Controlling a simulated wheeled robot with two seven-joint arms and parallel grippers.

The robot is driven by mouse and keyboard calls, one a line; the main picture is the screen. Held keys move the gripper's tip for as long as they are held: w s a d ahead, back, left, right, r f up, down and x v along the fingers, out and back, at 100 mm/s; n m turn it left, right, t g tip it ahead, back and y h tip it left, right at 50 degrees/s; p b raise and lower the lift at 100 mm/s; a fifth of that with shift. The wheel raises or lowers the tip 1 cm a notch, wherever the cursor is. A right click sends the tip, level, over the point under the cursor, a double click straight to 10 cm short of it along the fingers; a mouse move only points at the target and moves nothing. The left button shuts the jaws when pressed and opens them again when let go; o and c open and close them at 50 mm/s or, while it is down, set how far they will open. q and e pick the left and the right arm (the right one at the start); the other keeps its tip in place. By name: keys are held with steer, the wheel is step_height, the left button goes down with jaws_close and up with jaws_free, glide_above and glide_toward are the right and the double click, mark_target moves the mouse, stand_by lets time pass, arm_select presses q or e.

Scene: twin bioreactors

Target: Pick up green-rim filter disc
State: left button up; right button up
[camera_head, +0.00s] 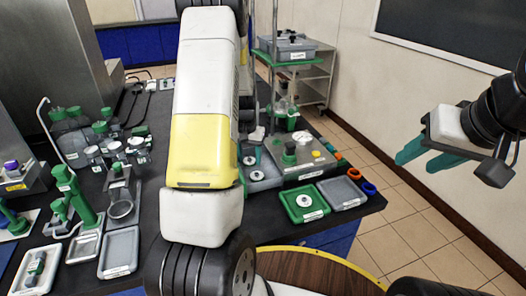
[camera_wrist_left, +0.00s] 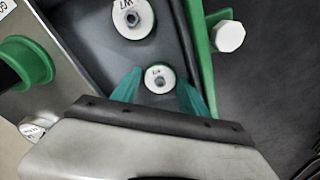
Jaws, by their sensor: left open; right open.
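In the left wrist view, my left gripper (camera_wrist_left: 160,88) is open, its teal fingers on either side of a small white disc (camera_wrist_left: 159,72) with a grey centre. I cannot tell whether the fingers touch it. A larger white disc (camera_wrist_left: 132,18) with a dark hub lies above it in a grey tray. In the head view my left arm hides my left gripper. A white disc (camera_head: 304,201) lies in a green tray (camera_head: 293,214). My right gripper (camera_head: 420,157) is open and empty at the right, away from the bench.
A grey bin (camera_head: 270,184) holding white discs and an empty-looking grey tray (camera_head: 344,195) are on the dark bench. Orange and blue rings (camera_head: 369,188) lie at its right edge. Bottles and stands crowd the left. A green edge (camera_wrist_left: 203,75) runs beside the left fingers.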

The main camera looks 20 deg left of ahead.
arm_select(q)
steer(key=c, duration=1)
steer(key=shift+r, duration=0.1)
